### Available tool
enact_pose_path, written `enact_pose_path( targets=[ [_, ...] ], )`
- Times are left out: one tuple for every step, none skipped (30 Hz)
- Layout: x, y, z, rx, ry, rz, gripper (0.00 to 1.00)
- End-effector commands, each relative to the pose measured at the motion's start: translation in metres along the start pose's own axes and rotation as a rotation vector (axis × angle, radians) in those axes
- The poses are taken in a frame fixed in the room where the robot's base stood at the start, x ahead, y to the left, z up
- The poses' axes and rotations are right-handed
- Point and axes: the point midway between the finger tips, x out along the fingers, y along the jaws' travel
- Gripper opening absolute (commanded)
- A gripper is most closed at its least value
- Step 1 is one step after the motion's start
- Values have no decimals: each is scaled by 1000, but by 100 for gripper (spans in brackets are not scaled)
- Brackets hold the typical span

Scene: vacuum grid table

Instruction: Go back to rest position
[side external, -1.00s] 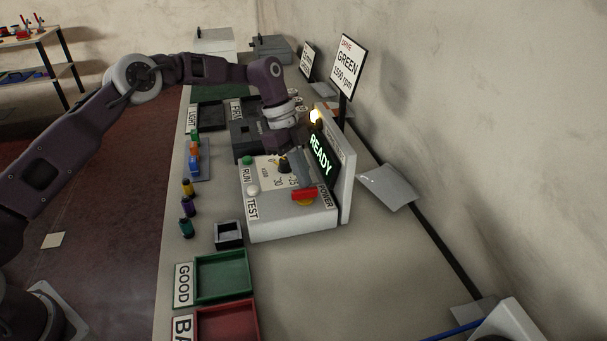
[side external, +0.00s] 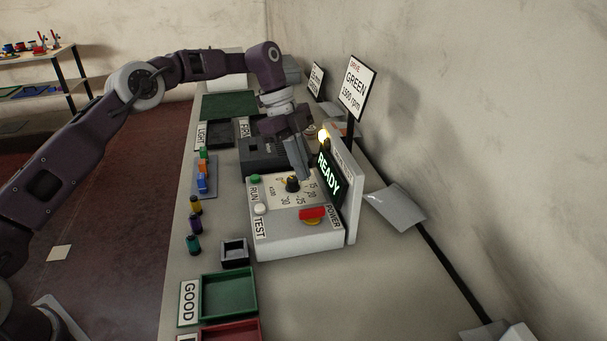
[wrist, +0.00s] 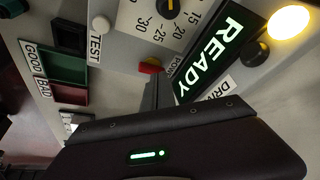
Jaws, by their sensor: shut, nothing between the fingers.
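My gripper (side external: 304,172) is shut and empty. In the side external view it points down over the back part of the white test box, just behind the black dial (side external: 292,184); I cannot tell how far above the panel it is. The test box (side external: 300,243) has a green RUN button (side external: 255,180), a white TEST button (side external: 260,209) and a red POWER switch (side external: 312,213). Its screen (side external: 328,180) reads READY and a yellow lamp (side external: 323,135) is lit. The wrist view shows the READY screen (wrist: 222,52), the dial (wrist: 168,8) and the red switch (wrist: 150,66) close by.
A sign (side external: 357,86) reading GREEN 1500 rpm stands behind the box. A small dark square holder (side external: 234,252), the green GOOD tray (side external: 229,296) and a red tray (side external: 232,332) lie nearer the camera.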

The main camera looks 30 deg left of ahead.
Motion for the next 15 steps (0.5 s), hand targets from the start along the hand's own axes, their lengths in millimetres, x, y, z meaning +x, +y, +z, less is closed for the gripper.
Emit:
enact_pose_path(
  targets=[
    [0,0,0,0,-1,-1,0],
    [0,0,0,-1,-1,-1,0],
    [0,0,1,-1,-1,-1,0],
    [-1,0,0,-2,-2,-2,0],
    [-3,1,-1,-6,-6,-3,0],
    [-10,3,-6,-20,-18,-9,0],
    [-19,7,-11,-38,-34,-15,0],
    [-31,13,-18,-65,-54,-25,0],
    [-50,24,-28,-117,-88,-44,0],
    [-65,35,-36,-167,-117,-63,0],
    [-81,49,-44,-223,-146,-87,0],
    [-101,69,-53,-306,-182,-125,0],
    [-115,85,-58,-372,-204,-156,0],
    [-127,103,-62,-440,-223,-190,0],
    [-142,127,-67,-532,-242,-237,0]
  ],
)
